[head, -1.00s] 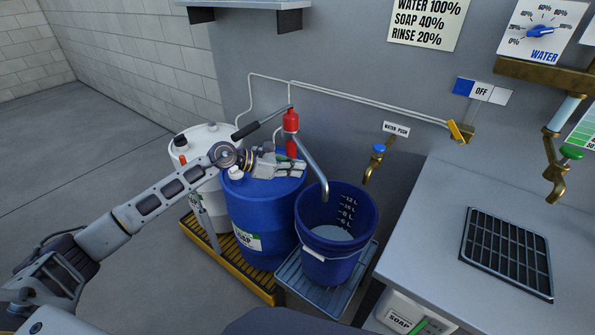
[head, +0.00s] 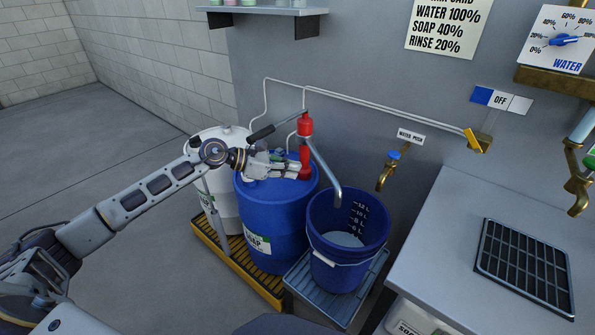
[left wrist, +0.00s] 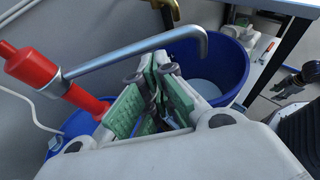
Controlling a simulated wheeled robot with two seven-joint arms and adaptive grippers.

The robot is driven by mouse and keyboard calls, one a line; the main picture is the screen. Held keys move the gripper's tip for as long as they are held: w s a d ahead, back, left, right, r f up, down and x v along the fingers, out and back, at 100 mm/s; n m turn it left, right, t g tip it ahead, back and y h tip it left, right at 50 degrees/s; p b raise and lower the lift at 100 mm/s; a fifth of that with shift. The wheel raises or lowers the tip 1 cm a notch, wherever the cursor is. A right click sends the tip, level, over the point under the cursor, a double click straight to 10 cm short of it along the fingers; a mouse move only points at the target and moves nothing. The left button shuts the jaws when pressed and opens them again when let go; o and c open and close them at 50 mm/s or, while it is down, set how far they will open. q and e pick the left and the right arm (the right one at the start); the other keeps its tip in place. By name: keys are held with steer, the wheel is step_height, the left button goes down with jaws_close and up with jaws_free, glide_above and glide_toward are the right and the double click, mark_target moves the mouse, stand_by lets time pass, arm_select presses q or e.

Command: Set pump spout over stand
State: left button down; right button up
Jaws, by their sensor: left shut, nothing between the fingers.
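The red hand pump (head: 305,125) stands on the blue soap drum (head: 262,215). Its grey bent spout (head: 324,166) reaches right, and its tip shows over the left part of the blue bucket (head: 335,245). The bucket sits on a slatted blue-grey stand (head: 325,300). My left gripper (head: 300,170) is shut and empty above the drum top, close beside the pump's red lower body. In the left wrist view, the spout (left wrist: 140,50) crosses just beyond my gripper (left wrist: 155,75), and the red pump body (left wrist: 40,72) is at left. Contact cannot be told.
A white drum (head: 222,150) stands left of the blue one on a yellow slatted pallet (head: 240,262). A brass tap (head: 388,170) sticks out of the wall right of the bucket. A grey counter (head: 440,240) with a black grate fills the right. The floor at left is clear.

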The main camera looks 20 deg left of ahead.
arm_select(q)
steer(key=v, duration=0.5)
steer(key=shift+s+d, duration=0.1)
arm_select(e)
steer(key=shift+w+a+r, duration=0.35)
steer(key=shift+w+r, duration=0.05)
steer(key=shift+r, duration=0.1)
